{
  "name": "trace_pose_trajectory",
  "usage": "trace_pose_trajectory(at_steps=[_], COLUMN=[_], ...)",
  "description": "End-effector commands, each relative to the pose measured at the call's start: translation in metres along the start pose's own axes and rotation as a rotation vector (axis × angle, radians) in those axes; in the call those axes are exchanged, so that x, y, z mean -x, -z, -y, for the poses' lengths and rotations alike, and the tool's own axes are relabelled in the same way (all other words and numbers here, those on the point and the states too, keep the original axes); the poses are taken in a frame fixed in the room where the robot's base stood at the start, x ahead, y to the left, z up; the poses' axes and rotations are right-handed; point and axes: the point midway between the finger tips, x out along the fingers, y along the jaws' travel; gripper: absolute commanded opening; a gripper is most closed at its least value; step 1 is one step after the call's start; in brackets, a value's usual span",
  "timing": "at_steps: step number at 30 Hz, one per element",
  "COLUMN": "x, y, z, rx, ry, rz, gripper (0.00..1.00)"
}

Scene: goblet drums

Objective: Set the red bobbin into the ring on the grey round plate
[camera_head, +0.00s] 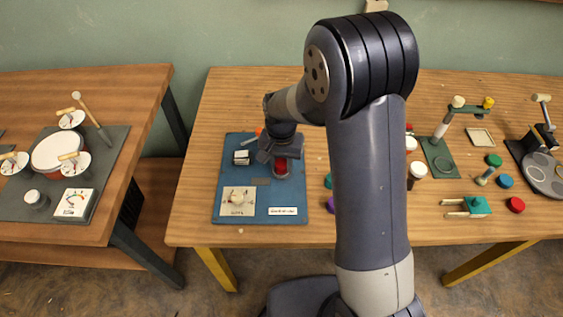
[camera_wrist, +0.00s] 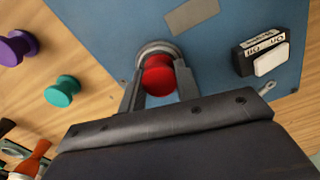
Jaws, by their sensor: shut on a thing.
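The red bobbin (camera_head: 281,166) is between the fingers of my gripper (camera_head: 276,156), over the blue board. In the wrist view the bobbin (camera_wrist: 158,78) sits between the fingertips of my gripper (camera_wrist: 158,92), which are shut on it. A grey round plate (camera_wrist: 152,46) with a raised rim shows just behind the bobbin, on the blue board. The bobbin and the fingers cover most of this plate, so its ring is largely hidden. I cannot tell whether the bobbin touches the plate or is a little above it.
The blue board (camera_head: 265,195) also bears a black-and-white switch (camera_wrist: 262,55) and a knob panel (camera_head: 237,201). A purple bobbin (camera_wrist: 15,47) and a teal bobbin (camera_wrist: 62,91) stand beside the board. Another red piece (camera_head: 516,204) lies far right. The table left of the board is clear.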

Motion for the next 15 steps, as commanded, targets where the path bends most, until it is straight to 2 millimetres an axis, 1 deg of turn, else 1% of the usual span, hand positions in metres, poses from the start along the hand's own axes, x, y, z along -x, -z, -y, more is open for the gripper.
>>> trace_pose_trajectory(at_steps=[1, 2, 3, 10, 15], x=[-0.007, -0.0073, -0.0078, -0.0101, -0.0106], y=[-0.0027, -0.0029, -0.0032, -0.0045, -0.0043], z=[-0.0015, -0.0016, -0.0018, -0.0034, -0.0044], rx=[-0.001, -0.001, -0.001, -0.001, -0.001], ry=[-0.005, -0.005, -0.006, -0.009, -0.012], rz=[0.009, 0.01, 0.011, 0.015, 0.016], gripper=[0.1, 0.1, 0.34, 0.53, 0.53])
